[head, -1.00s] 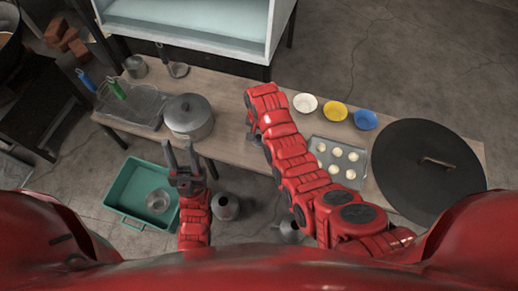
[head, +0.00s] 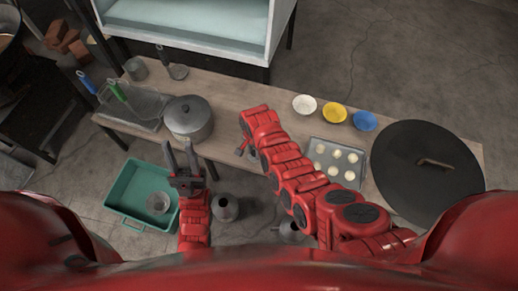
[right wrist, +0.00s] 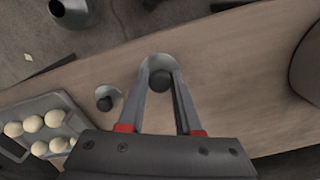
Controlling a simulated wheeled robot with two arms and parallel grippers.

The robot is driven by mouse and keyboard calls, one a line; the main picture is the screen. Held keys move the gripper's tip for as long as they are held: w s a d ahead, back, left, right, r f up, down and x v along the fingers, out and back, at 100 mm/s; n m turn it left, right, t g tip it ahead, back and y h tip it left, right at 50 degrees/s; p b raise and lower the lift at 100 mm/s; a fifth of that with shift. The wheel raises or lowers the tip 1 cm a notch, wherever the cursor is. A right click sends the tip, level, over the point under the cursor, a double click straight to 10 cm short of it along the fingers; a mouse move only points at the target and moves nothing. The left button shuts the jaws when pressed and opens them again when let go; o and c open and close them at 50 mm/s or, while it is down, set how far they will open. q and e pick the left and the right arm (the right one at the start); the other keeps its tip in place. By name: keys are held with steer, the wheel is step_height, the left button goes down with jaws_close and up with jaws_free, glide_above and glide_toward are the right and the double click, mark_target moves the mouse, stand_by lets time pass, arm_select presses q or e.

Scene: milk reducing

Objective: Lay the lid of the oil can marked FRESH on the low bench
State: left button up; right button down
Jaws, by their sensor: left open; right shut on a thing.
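The low bench (head: 232,92) is a long wooden plank across the head view. My right gripper (right wrist: 160,85) is shut on a small grey metal lid with a dark round knob (right wrist: 160,80), over the bench. I cannot tell whether this lid touches the wood. Grey cans stand on the floor (head: 225,207) (head: 291,230); no FRESH marking is legible. My left gripper (head: 182,158) is open and empty near the bench's front edge.
On the bench are a lidded pot (head: 188,120), a tray of dough balls (head: 325,178), white, yellow and blue bowls (head: 305,104), and a large dark round lid (head: 400,150). A green crate (head: 125,190) stands on the floor at left.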

steer(key=shift+w+d+f+b, duration=0.15)
steer(key=shift+w+d+b, duration=0.1)
steer(key=shift+w, duration=0.3)
steer(key=shift+w+d+f+b, duration=0.1)
steer(key=shift+w+d+b, duration=0.15)
steer(key=shift+w, duration=0.3)
steer(key=shift+w+d+b, duration=0.35)
steer(key=shift+w+d, duration=0.05)
steer(key=shift+w, duration=0.3)
steer(key=shift+f+b, duration=1.65)
steer(key=shift+f, duration=0.25)
steer(key=c, duration=0.6)
jaws_free()
steer(key=shift+r, duration=0.15)
